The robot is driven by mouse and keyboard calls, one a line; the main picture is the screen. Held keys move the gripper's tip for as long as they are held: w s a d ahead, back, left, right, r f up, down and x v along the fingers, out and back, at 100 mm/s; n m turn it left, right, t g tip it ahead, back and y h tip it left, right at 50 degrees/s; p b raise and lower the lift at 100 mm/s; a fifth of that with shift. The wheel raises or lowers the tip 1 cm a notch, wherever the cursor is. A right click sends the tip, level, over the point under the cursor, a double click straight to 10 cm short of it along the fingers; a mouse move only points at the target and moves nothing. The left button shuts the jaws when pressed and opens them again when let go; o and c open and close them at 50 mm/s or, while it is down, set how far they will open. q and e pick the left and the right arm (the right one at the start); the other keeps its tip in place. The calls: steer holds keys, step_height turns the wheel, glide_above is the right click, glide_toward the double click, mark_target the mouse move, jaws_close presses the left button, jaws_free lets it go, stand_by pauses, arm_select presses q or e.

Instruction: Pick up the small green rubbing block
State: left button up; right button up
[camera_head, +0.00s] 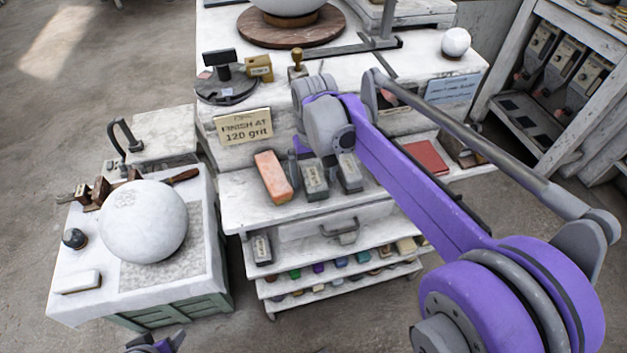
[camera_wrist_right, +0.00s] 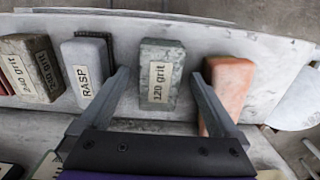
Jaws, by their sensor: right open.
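The small green rubbing block (camera_wrist_right: 160,75), grey-green and labelled "120 grit", lies on a pale shelf in the right wrist view. In the head view the block (camera_head: 315,181) sits between an orange block and a grey one. My right gripper (camera_wrist_right: 160,78) is open, with one finger on each side of the green block; I cannot tell whether they touch it. In the head view the right gripper (camera_head: 313,160) is over the shelf, partly hidden by my arm. A small part of what looks like my left gripper (camera_head: 155,344) shows at the bottom edge; its jaws are unclear.
An orange block (camera_wrist_right: 229,88) stands close to the right finger. A grey "RASP" block (camera_wrist_right: 88,70) and a "240 grit" block (camera_wrist_right: 30,68) lie left. A sign (camera_head: 244,126) reads "FINISH AT 120 grit". A plaster sphere (camera_head: 143,222) rests on the left bench.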

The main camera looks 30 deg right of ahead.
steer(key=shift+f, duration=0.5)
jaws_close()
